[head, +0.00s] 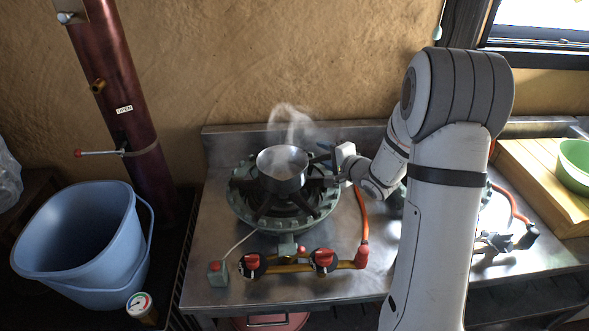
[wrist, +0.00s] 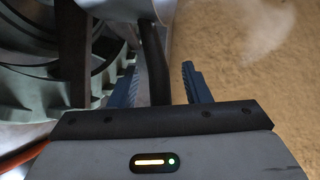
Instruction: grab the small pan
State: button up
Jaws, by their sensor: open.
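The small pan (head: 282,168) is a steel saucepan on the gas burner (head: 240,195) in the head view, with steam rising above it. Its dark handle points right toward my gripper (head: 328,164). In the wrist view my gripper (wrist: 160,85) is open, with one blue-grey finger on each side of the black pan handle (wrist: 153,65). Gaps show between the handle and both fingers. Part of the pan's pale metal body (wrist: 150,12) shows at the top of the wrist view; the rest is cut off.
A blue bucket (head: 130,245) stands at the left. Red burner knobs (head: 323,259) and an orange hose (head: 362,215) are at the stove front. A green bowl (head: 575,165) sits on a wooden board (head: 540,185) at the right. The clay wall (head: 250,60) is behind.

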grip_shut()
dwell(0.4)
jog(key=shift+r, duration=0.1)
